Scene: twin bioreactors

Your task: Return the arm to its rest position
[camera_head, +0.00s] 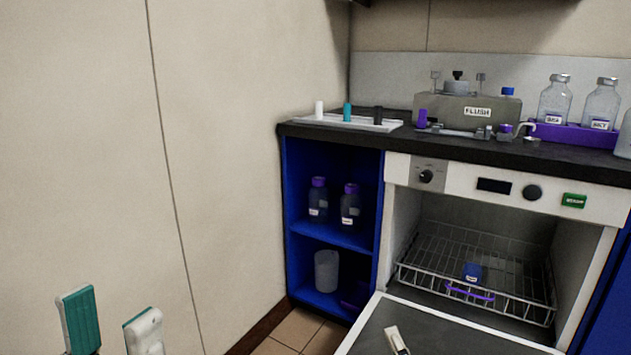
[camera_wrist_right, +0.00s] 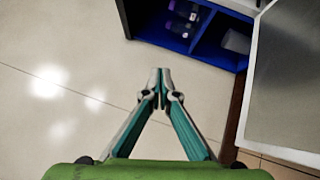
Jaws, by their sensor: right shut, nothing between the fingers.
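My left gripper (camera_head: 113,325) is at the lower left of the head view, in front of the pale wall. Its two teal-and-white fingers stand apart with nothing visible between them. My right gripper (camera_wrist_right: 160,78) shows in the right wrist view with its fingertips together and empty. A small pale tip of it (camera_head: 397,340) shows at the bottom edge of the head view, in front of the lowered door. The rest of both arms is out of the head view.
Blue shelves (camera_head: 345,237) hold bottles and a beaker (camera_head: 326,271). Several bottles and a FLUSH-labelled unit (camera_head: 455,110) stand on the dark counter.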

